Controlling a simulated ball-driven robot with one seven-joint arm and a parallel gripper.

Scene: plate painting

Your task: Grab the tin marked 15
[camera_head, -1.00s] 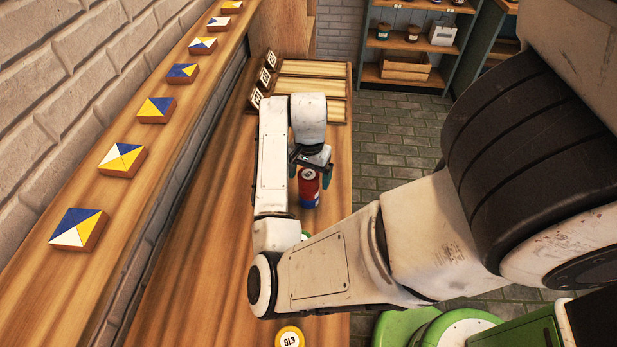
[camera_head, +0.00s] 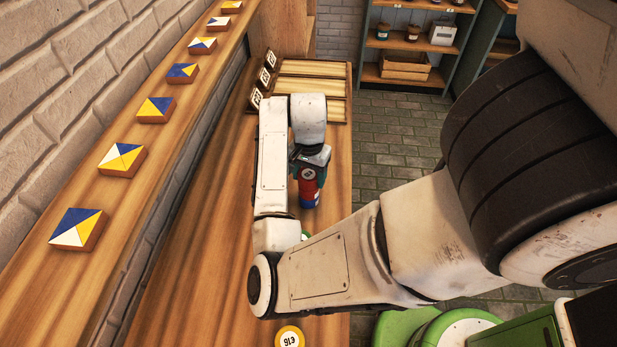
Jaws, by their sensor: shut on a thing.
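A tin (camera_head: 309,192) with a red upper part and a blue lower part stands upright on the wooden bench (camera_head: 190,260). A yellow tin (camera_head: 290,338) with a white lid sits at the bottom edge of the view, cut off. Its mark looks like 913 or 916, seen turned. A bit of a green thing (camera_head: 305,236) shows behind my arm, mostly hidden.
A slotted wooden rack (camera_head: 310,85) with several black-and-white number signs (camera_head: 264,78) stands at the bench's far end. Several painted tiles (camera_head: 123,159) line the ledge along the left wall. Shelves (camera_head: 412,40) with jars stand at the back. The bench's left side is clear.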

